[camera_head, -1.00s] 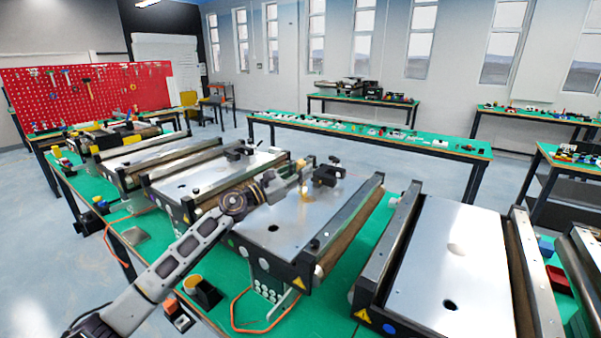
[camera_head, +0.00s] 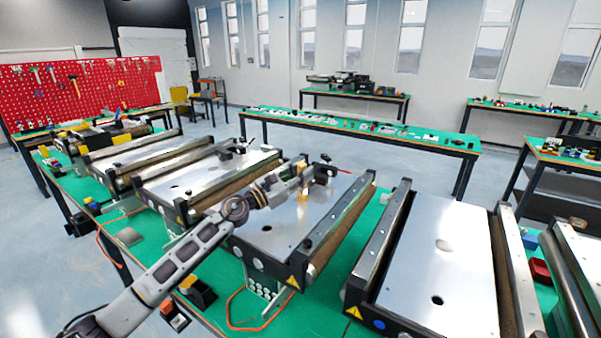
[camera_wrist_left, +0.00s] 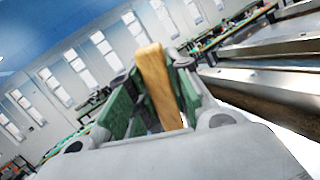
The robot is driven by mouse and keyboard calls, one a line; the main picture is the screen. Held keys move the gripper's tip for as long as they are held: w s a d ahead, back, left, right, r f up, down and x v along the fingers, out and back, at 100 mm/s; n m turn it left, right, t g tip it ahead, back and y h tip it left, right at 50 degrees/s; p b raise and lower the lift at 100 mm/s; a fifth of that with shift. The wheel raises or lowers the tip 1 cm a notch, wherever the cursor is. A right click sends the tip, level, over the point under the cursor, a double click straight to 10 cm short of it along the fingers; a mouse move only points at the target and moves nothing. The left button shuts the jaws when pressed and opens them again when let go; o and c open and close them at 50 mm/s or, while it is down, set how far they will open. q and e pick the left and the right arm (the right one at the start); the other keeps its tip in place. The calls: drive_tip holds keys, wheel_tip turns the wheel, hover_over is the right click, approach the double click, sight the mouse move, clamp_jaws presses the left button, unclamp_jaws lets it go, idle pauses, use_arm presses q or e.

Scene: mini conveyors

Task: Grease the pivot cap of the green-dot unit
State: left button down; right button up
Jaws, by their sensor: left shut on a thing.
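My left gripper (camera_head: 306,176) is over the middle conveyor unit's steel plate (camera_head: 265,240), close beside the black block (camera_head: 324,173) at its far end. It is shut on a tan, wood-like piece (camera_wrist_left: 156,85), which stands up between the green-padded fingers in the left wrist view. The lower end of this piece is hidden by the gripper. A dark knob (camera_head: 326,157) and a thin red rod show at the block; contact with the gripper cannot be told. My arm crosses the middle unit's front, and no green dot is clear there. My right gripper is not in view.
The unit at right has a blue dot (camera_head: 379,325) on its front. More conveyors stand at left. A small black box (camera_head: 203,293) with an orange-topped item lies on the green bench at front. An orange cable (camera_head: 232,312) loops nearby. Raised rollers flank the plates.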

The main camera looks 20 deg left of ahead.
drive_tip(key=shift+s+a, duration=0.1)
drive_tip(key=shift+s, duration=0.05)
use_arm(q)
drive_tip(key=shift+d, duration=0.3)
drive_tip(key=shift+s+d+r+p, duration=0.1)
drive_tip(key=shift+s+d+p, duration=0.05)
drive_tip(key=shift+d+p, duration=0.95)
drive_tip(key=shift+d, duration=0.15)
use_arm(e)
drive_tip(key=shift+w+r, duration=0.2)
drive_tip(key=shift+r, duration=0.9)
use_arm(q)
drive_tip(key=shift+s, duration=0.1)
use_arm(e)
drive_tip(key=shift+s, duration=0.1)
